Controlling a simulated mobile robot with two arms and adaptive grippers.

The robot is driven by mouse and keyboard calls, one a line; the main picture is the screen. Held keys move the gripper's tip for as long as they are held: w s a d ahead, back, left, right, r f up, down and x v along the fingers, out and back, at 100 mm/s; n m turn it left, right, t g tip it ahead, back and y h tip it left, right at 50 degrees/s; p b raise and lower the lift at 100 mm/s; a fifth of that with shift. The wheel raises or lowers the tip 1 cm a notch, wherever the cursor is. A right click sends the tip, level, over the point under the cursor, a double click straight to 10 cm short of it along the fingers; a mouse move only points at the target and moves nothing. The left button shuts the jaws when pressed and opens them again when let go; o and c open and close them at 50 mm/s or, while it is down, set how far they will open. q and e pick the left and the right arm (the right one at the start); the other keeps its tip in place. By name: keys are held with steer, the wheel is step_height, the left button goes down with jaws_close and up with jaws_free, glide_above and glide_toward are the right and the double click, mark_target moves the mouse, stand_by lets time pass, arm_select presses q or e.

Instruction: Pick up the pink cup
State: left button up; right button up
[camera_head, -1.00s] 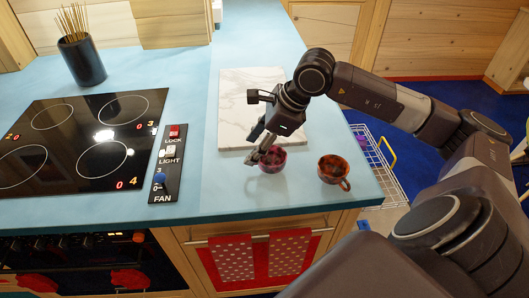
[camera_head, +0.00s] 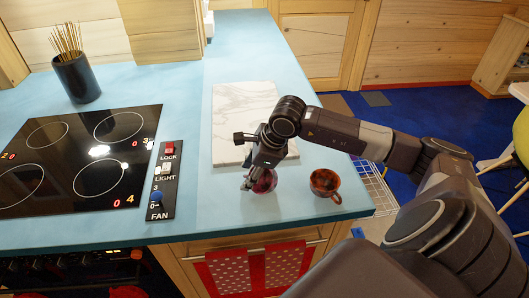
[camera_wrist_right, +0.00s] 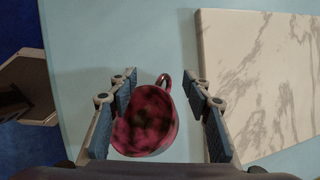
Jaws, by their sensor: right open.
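The pink cup (camera_head: 265,182) stands on the blue counter near its front edge, partly hidden by my right gripper in the head view. In the right wrist view, the cup (camera_wrist_right: 146,120) is dark pink with blotches, and its handle points up and to the right. My right gripper (camera_head: 248,184) is open and at the cup. In the right wrist view, its fingers (camera_wrist_right: 160,88) are on either side of the cup, the left one closer to it. I see a gap on the right side. My left gripper is not in view.
A brown-orange cup (camera_head: 325,184) stands just right of the pink cup. A white marble board (camera_head: 232,120) lies behind. A black cooktop (camera_head: 70,165) and control panel (camera_head: 162,185) are to the left, with a dark holder of sticks (camera_head: 77,80). The counter's front edge is close.

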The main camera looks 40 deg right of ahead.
steer(key=shift+c, duration=0.5)
jaws_close()
steer(key=shift+r, duration=0.15)
